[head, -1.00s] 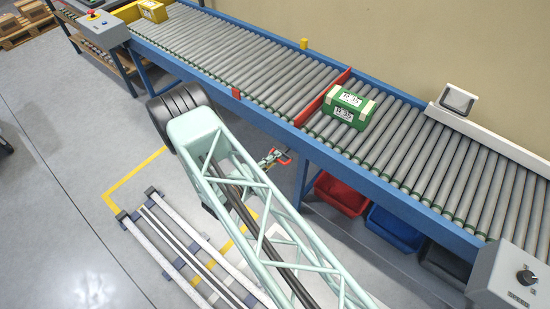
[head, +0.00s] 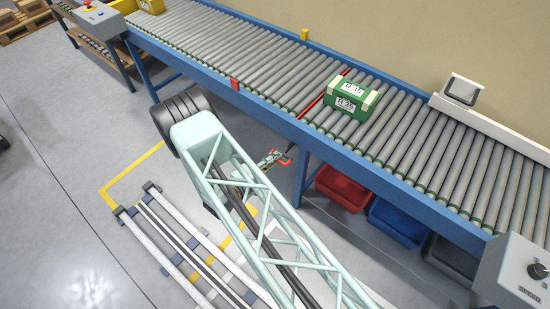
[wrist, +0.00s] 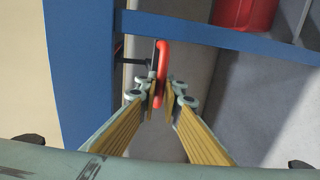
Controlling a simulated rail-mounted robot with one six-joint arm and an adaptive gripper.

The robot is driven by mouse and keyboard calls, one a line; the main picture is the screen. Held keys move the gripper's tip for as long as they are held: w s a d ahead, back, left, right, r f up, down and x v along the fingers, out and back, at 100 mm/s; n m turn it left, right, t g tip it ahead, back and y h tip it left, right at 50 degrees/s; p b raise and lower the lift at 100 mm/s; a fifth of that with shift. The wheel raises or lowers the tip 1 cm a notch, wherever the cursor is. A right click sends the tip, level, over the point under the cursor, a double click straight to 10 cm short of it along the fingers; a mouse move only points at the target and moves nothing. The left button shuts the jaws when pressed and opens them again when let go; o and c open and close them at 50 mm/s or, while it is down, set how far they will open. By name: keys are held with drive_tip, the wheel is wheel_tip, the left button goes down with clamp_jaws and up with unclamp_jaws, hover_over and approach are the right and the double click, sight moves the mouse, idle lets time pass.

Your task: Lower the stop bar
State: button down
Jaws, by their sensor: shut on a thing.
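The red stop bar (head: 313,105) crosses the roller conveyor (head: 215,45) just left of a green crate (head: 350,97). It shows as a thin strip, low among the rollers. A red handle (wrist: 162,60) on a dark rod stands beside the blue conveyor frame (wrist: 78,70) in the wrist view. My gripper (head: 277,159) is below the conveyor's front edge. In the wrist view my gripper's fingertips (wrist: 160,92) are shut on the red handle, one on each side. The handle's link to the bar is hidden.
A red bin (head: 340,188) and a blue bin (head: 395,222) sit under the conveyor. A yellow box (head: 151,6) is at its far left. A grey control box (head: 520,272) is at the lower right. White floor rails (head: 190,240) lie at the lower left.

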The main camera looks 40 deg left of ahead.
drive_tip(key=shift+f, duration=0.25)
drive_tip(key=c, duration=2.8)
unclamp_jaws()
drive_tip(key=shift+s+r, duration=0.1)
drive_tip(key=shift+s, duration=0.05)
drive_tip(key=shift+v, duration=5.9)
